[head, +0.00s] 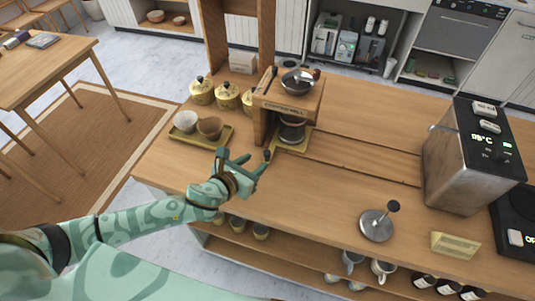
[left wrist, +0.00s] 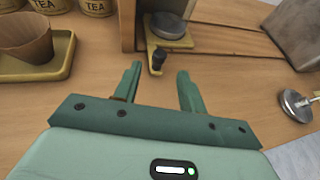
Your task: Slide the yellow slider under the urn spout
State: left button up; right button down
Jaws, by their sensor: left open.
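The yellow slider (head: 288,149) sits under the wooden coffee mill (head: 289,97), with a dark round container (head: 292,130) on it. Its black knob (head: 267,155) sticks out at the front left. The steel urn (head: 462,165) stands at the right; a small metal piece (head: 434,127) on its left side may be the spout. My left gripper (head: 245,160) is open just in front of the knob. In the left wrist view the slider's tab (left wrist: 155,71) and knob (left wrist: 158,56) lie ahead, between the lines of the open fingers (left wrist: 159,75). My right gripper is not in view.
A track (head: 360,168) runs in the counter from the mill toward the urn and looks clear. A yellow tray (head: 222,138) with two bowls lies left of my gripper. Tea canisters (head: 228,97) stand behind it. A round metal tamper (head: 376,225) stands at front right.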

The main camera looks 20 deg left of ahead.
aim_at(265, 155)
pick_arm(q)
jog(key=b+x, duration=0.1)
jog(key=x, duration=0.7)
jog(key=shift+b, duration=0.3)
grip_shut()
